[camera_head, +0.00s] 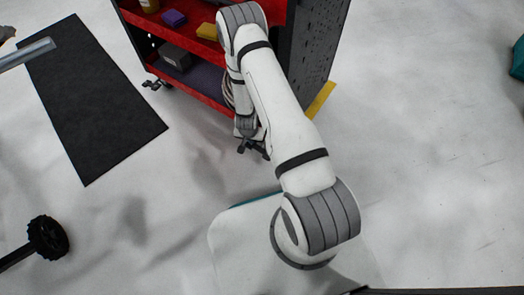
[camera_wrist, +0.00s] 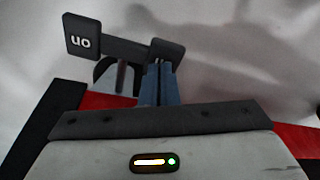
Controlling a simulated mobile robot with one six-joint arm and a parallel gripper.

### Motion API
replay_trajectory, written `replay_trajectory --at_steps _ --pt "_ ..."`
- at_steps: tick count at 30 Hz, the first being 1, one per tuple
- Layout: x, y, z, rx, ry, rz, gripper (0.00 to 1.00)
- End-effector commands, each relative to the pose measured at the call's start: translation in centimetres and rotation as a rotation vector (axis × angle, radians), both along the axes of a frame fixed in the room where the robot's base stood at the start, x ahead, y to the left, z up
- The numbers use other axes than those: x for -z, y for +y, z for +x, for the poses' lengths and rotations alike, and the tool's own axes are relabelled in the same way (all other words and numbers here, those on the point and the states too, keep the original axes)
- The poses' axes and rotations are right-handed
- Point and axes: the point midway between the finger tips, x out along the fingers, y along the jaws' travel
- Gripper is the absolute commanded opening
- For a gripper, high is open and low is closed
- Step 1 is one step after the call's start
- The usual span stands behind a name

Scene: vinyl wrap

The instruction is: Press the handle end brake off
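In the wrist view a black brake pedal marked "on" (camera_wrist: 82,35), its lettering upside down, sticks up at the upper left. A second black pedal end (camera_wrist: 166,46) stands to its right, partly hidden behind my fingers; no lettering shows on it. My gripper (camera_wrist: 158,78) has its blue fingers together, with nothing visible between them. The tips overlap this second pedal in the picture; I cannot tell whether they touch it. In the head view my gripper (camera_head: 252,147) is low by the red cart's (camera_head: 205,90) near corner, and the brake is not distinguishable there.
A black mat (camera_head: 92,100) lies on the left.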

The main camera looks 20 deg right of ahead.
Motion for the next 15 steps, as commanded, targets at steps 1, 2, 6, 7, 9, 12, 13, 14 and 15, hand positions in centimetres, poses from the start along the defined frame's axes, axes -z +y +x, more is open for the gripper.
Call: replay_trajectory --at_steps 1,2,6,7,9,12,13,14,15 --pt "0.5 0.0 -0.1 0.000 0.003 0.001 0.00" --pt "0.6 0.0 -0.1 0.000 0.003 0.001 0.00" --pt "0.9 0.0 -0.1 0.000 0.002 0.000 0.00" --pt "0.8 0.0 -0.1 0.000 0.002 0.000 0.00" --pt "0.6 0.0 -0.1 0.000 0.002 0.000 0.00" --pt "-0.1 0.0 -0.1 -0.001 0.002 0.000 0.00" --pt "-0.4 0.0 -0.1 -0.001 0.002 0.000 0.00" --pt "-0.7 0.0 -0.1 -0.001 0.002 0.000 0.00" --pt "-1.1 0.0 -0.1 -0.001 0.002 0.000 0.00"
